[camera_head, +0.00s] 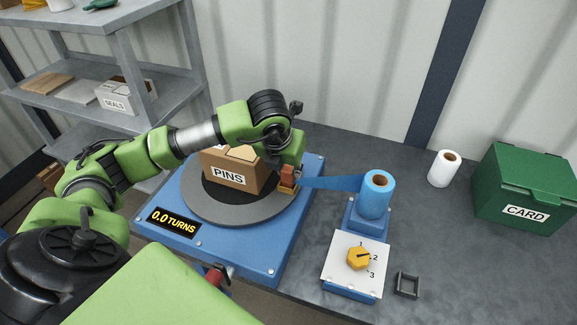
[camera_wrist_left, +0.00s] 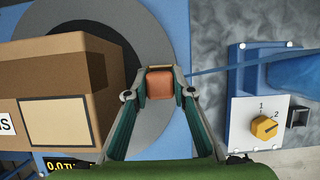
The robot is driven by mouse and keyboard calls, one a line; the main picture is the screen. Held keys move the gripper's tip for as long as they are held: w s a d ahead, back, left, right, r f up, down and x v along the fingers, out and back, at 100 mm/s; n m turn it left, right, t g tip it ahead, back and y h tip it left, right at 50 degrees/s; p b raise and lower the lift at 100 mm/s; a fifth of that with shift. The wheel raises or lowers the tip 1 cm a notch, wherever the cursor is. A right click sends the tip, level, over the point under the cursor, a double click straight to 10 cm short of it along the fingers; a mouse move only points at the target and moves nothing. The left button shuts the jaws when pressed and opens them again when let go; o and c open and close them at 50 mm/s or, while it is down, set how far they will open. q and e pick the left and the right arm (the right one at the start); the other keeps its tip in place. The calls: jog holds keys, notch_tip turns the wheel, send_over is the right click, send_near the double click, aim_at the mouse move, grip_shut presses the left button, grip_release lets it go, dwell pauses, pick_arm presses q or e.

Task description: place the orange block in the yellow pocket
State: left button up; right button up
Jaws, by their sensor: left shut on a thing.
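The orange block (camera_head: 288,173) is between the fingers of my left gripper (camera_head: 290,180), at the right side of the grey turntable (camera_head: 205,213). In the left wrist view the block (camera_wrist_left: 160,84) sits between both fingertips (camera_wrist_left: 160,92), which are shut on it. A small yellow-orange piece, seemingly the yellow pocket (camera_head: 287,190), shows just under the block at the turntable's edge. I cannot tell whether the block is inside it or just above it. The pocket is hidden in the wrist view. My right gripper is not in view.
A PINS carton (camera_head: 229,176) stands on the turntable close beside my left gripper. Blue film (camera_head: 335,183) stretches from the blue roll (camera_head: 377,195) to the block's area. A dial panel (camera_head: 345,270), white roll (camera_head: 444,168) and green CARD box (camera_head: 530,185) stand right.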

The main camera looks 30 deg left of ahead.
pick_arm(q)
jog(key=o, duration=1.1)
jog(key=b+v, duration=0.1)
jog(key=v, duration=1.1)
